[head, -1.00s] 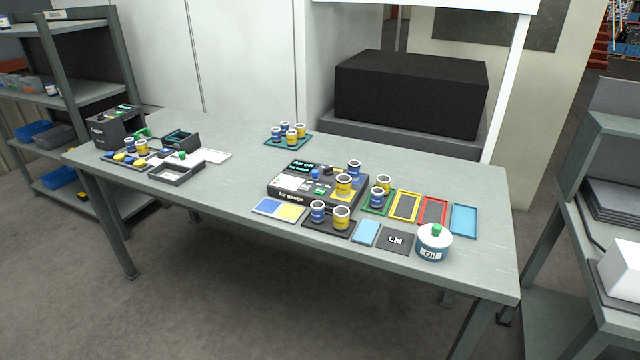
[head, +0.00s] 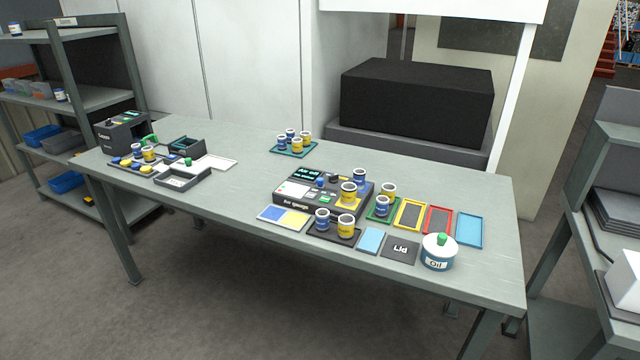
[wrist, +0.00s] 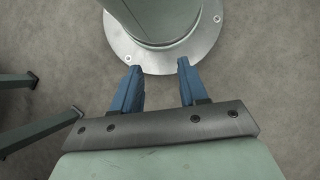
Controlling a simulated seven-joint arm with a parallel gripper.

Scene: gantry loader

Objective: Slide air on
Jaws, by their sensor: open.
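The air gauge (head: 291,202) is a dark box near the middle of the table in the head view. Its small screen (head: 306,174) appears to read "Air off", with a smaller line below it too small to read. A blue knob (head: 320,181), a green button and small switches sit on its top. A blue and a yellow ringed part stand at its right side. My gripper (wrist: 160,85) shows only in the wrist view. It is open and empty, pointing down over the floor beside a round metal base plate, away from the table.
Shelves stand at both sides. The table's front left is clear.

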